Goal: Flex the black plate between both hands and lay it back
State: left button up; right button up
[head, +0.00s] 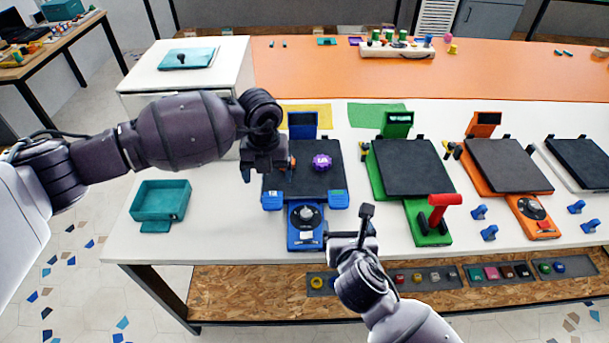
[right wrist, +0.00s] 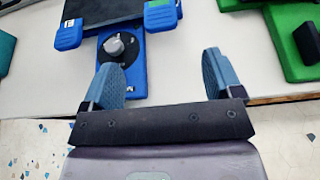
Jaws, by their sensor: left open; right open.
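A black plate (head: 318,182) lies flat on the blue printer (head: 306,232), with a purple part (head: 321,161) on it. Blue clips (head: 272,200) sit at its two front corners. My left gripper (head: 266,168) is open over the plate's left edge; whether it touches the plate cannot be told. My right gripper (head: 350,228) is open in front of the printer, to the right of its knob. In the right wrist view, its fingers (right wrist: 165,78) are apart with nothing between them. The plate's front edge and clips (right wrist: 160,17) show beyond them.
A green printer (head: 428,222) with a red scraper (head: 440,207) stands to the right. An orange printer (head: 520,200) is further right. A teal bin (head: 160,203) is at the left on the white table. Blue pieces (head: 489,232) lie between the right-hand printers.

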aim_at(272, 206)
pick_arm(q)
jog(key=shift+f, duration=0.1)
notch_tip(272, 206, down, 11)
jog(key=shift+r, duration=0.2)
pick_arm(e)
jog(key=x, duration=1)
jog(key=shift+w+f, duration=0.2)
jog(key=shift+w, duration=0.15)
jog(key=shift+a, duration=0.1)
pick_arm(q)
jog(key=c, duration=1.2)
pick_arm(e)
jog(key=c, duration=1.2)
